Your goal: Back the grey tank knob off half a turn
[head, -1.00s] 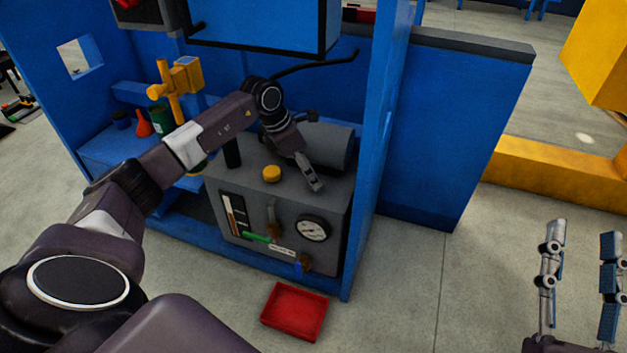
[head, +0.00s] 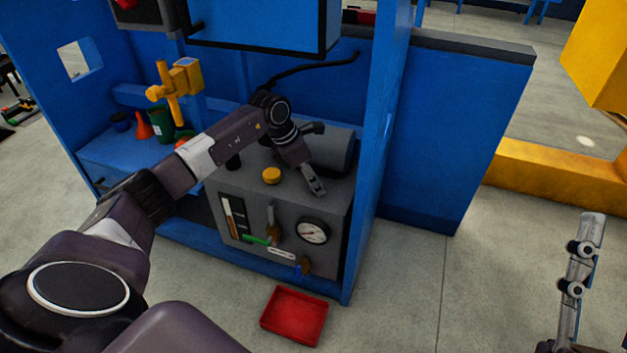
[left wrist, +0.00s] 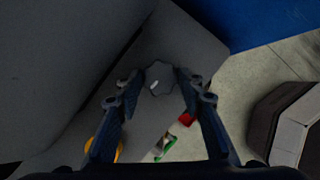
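The grey tank knob (left wrist: 159,77) has a scalloped rim and a white mark, seen from above in the left wrist view. My left gripper (left wrist: 159,76) is open, with one fingertip on each side of the knob; I cannot tell whether they touch it. In the head view my left gripper (head: 315,184) points down at the right part of the grey tank unit (head: 238,188), hiding the knob. My right gripper (head: 583,255) is far off at the lower right, seen edge-on, so its opening cannot be judged.
A yellow cap (head: 271,175) sits on the unit's top left of my gripper. A grey cylinder (head: 330,148) lies behind it. The front carries a gauge (head: 313,231) and a green-handled valve (head: 255,240). A blue wall (head: 367,215) stands close right. A red tray (head: 294,315) lies on the floor.

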